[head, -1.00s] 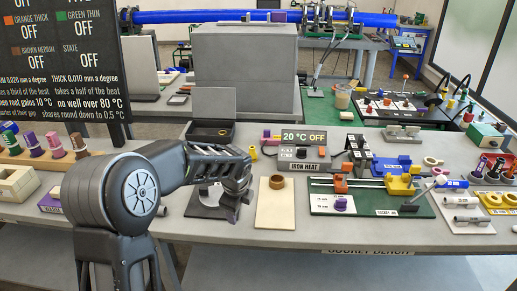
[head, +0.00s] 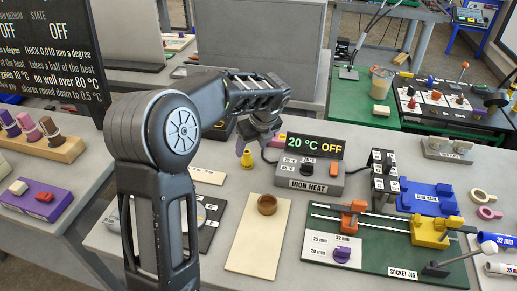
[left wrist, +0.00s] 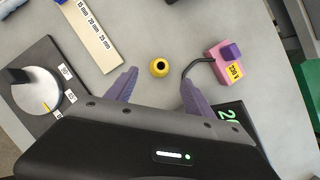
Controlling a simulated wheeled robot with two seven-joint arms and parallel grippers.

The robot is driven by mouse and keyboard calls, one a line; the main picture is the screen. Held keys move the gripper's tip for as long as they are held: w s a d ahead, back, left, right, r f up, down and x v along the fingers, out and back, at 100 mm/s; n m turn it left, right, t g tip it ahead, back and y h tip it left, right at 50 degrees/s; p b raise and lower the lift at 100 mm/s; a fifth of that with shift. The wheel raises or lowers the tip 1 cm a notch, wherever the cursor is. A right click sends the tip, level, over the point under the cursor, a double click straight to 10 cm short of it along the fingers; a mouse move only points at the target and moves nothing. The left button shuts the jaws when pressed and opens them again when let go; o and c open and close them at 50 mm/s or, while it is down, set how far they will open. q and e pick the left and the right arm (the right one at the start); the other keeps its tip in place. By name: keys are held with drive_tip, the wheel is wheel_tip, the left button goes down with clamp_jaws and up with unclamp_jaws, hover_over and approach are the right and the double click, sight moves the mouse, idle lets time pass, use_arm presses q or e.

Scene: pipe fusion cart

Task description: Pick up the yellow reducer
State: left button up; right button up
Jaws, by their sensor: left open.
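The yellow reducer (head: 247,158) stands on the grey bench, left of the iron heat box. In the left wrist view it shows from above as a small yellow ring with a dark hole (left wrist: 159,67). My left gripper (head: 262,138) is above and close beside it in the head view. In the left wrist view its two purple fingers are spread apart, with the reducer between and slightly beyond the tips and nothing held (left wrist: 160,77). I cannot tell the exact height of the fingertips over the bench. My right gripper is not in view.
A pink and purple 230 V plug block (left wrist: 228,65) with a black cable lies close to the right finger. The iron heat box (head: 309,178) stands right of the reducer. A dial plate (left wrist: 38,88) and a size ruler (left wrist: 92,37) lie to the left. A beige board (head: 258,235) bears a brown ring.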

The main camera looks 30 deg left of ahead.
sight(248, 153)
use_arm(q)
drive_tip(key=shift+s+r, duration=0.1)
drive_tip(key=shift+s, duration=0.1)
drive_tip(key=shift+x, duration=1.35)
drive_tip(key=shift+w, duration=0.1)
drive_tip(key=p+x, duration=0.1)
drive_tip(key=x, duration=0.4)
drive_tip(key=shift+w+a+p, duration=0.1)
drive_tip(key=shift+w+p, duration=0.05)
drive_tip(key=shift+p, duration=0.15)
drive_tip(key=shift+c, duration=0.4)
clamp_jaws()
